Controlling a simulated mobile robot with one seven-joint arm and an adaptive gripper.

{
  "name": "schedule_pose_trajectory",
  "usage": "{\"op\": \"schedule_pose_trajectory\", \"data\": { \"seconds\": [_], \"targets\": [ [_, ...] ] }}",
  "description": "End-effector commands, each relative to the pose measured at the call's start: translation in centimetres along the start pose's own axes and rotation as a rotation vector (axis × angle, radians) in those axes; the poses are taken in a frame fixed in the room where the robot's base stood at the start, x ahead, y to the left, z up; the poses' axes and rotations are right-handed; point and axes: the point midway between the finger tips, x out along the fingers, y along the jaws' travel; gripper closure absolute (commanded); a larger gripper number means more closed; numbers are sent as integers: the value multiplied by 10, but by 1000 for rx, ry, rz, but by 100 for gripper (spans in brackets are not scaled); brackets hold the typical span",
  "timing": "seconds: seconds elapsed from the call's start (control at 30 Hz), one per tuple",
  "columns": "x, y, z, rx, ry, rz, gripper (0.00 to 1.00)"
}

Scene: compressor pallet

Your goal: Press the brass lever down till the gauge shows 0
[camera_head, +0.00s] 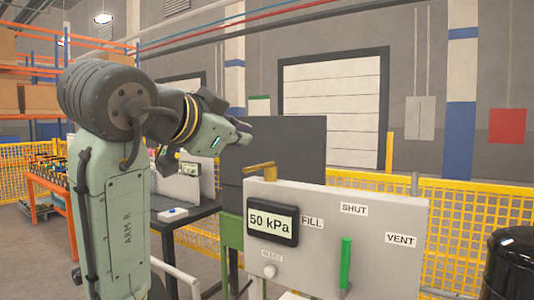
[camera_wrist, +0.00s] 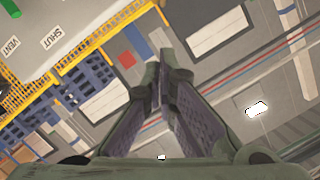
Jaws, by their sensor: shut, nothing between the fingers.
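The brass lever (camera_head: 259,168) lies roughly level at the top left of the grey panel (camera_head: 400,215), with a short post under one end. The gauge (camera_head: 271,222) on the panel's left reads 50 kPa. A green handle (camera_head: 346,262) stands upright below the SHUT label, between FILL and VENT. My gripper (camera_head: 246,133) is above the lever and slightly left of it, apart from it. In the wrist view my gripper (camera_wrist: 158,72) is shut and empty. That view shows part of the panel (camera_wrist: 85,12) at top left; the lever is not visible there.
A small pale knob (camera_head: 269,270) sits below the gauge. A dark upright board (camera_head: 290,145) stands behind the panel. A dark table (camera_head: 185,213) is at left, and a glossy black rounded object (camera_head: 512,260) is at lower right. Yellow mesh fencing (camera_head: 480,225) runs behind.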

Motion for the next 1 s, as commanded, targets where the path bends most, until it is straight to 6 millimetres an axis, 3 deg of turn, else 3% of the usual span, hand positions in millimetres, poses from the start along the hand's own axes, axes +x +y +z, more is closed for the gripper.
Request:
{"op": "schedule_pose_trajectory", "data": {
  "seconds": [0.57,0.77,1.0],
  "targets": [
    [3,1,-1,4,-4,6,100],
    [30,0,-2,3,-5,8,100],
    [82,0,-3,3,-5,9,100]
  ]
}}
